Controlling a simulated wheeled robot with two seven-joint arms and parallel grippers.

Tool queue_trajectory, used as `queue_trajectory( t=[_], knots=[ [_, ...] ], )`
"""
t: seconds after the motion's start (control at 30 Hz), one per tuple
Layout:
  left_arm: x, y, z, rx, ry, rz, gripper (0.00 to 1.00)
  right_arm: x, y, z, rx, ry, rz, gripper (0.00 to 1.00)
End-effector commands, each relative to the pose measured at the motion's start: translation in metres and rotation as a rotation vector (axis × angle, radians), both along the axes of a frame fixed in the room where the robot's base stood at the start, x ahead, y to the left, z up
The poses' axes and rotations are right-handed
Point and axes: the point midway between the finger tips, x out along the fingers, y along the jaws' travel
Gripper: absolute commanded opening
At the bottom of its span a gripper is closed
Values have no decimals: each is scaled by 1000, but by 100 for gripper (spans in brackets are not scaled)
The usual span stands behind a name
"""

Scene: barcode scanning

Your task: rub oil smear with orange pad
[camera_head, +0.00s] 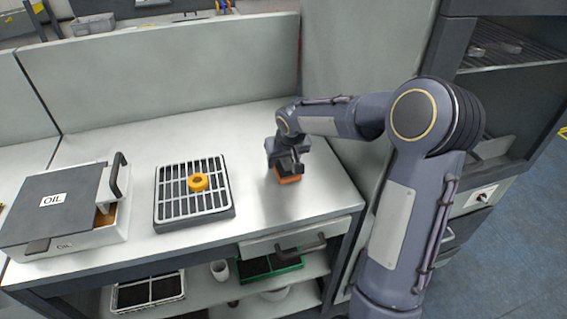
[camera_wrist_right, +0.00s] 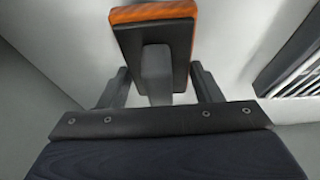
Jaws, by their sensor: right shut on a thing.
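The orange pad (camera_head: 289,179) is under my right gripper (camera_head: 287,165) near the right end of the light grey worktop. In the right wrist view the pad (camera_wrist_right: 153,13) has an orange face on a black backing with a dark grey handle (camera_wrist_right: 156,72). My right gripper (camera_wrist_right: 158,88) is shut on that handle. The pad is at or very near the worktop surface; I cannot tell whether it touches. My left gripper is not in view.
A grey box labelled OIL (camera_head: 62,208) stands at the left. Panels rise behind the worktop (camera_head: 120,150). Shelves with trays (camera_head: 150,290) lie below. The worktop around the pad is clear.

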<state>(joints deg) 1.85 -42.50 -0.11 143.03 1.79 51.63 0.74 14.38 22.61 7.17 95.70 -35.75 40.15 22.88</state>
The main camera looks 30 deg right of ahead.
Motion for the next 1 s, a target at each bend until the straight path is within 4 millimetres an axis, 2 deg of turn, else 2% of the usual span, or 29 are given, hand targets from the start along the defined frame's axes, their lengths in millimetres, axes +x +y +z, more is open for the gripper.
queue_trajectory(
  t=[0.03, 0.6, 1.0],
  knots=[
    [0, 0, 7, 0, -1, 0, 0, -1, 0, 7, 1, 3, 0, 37],
    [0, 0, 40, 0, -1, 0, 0, -1, -1, 56, 1, 3, 1, 37],
    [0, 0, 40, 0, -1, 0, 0, -1, -1, 57, 1, 3, 1, 37]
  ],
)
